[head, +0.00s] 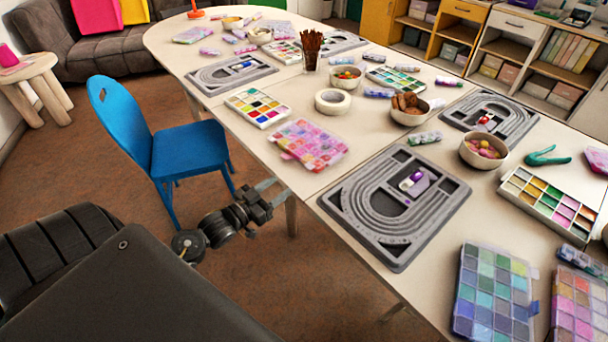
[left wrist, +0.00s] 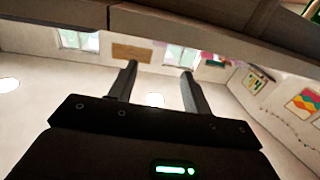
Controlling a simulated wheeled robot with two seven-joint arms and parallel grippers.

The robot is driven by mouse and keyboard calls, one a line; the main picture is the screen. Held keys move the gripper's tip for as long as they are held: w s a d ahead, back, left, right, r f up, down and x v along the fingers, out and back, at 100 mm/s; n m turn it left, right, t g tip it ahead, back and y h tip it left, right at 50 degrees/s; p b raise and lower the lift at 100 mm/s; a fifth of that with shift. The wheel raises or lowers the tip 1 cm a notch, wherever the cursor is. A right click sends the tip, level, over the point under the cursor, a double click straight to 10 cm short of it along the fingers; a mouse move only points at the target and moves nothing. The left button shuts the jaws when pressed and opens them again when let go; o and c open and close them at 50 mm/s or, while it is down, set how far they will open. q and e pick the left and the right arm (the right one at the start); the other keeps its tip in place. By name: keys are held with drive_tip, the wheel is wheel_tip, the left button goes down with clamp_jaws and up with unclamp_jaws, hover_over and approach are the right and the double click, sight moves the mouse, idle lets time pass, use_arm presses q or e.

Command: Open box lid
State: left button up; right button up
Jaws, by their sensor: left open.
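Several bead boxes with lids that look shut lie on the long table (head: 290,185). A pink compartment box (head: 308,145) lies near the table's front edge. A blue-green box (head: 495,292) and a pink-orange box (head: 578,310) lie at the near right. Which one the task means, I cannot tell. My left gripper (head: 274,192) is off the table's front edge, below and left of the pink box, touching nothing. In the left wrist view my left gripper (left wrist: 159,72) is open and empty, with walls and windows beyond. My right gripper is not in view.
A grey bead board (head: 345,230) lies right of the pink box. A blue chair (head: 190,150) stands left of my left gripper. Bare tabletop lies between box and board.

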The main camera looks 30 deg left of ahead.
sight(303, 177)
use_arm(q)
drive_tip(key=x, duration=1)
drive_tip(key=shift+w+f+p, duration=0.1)
drive_tip(key=shift+w+p, duration=0.2)
drive_tip(key=shift+w, duration=0.1)
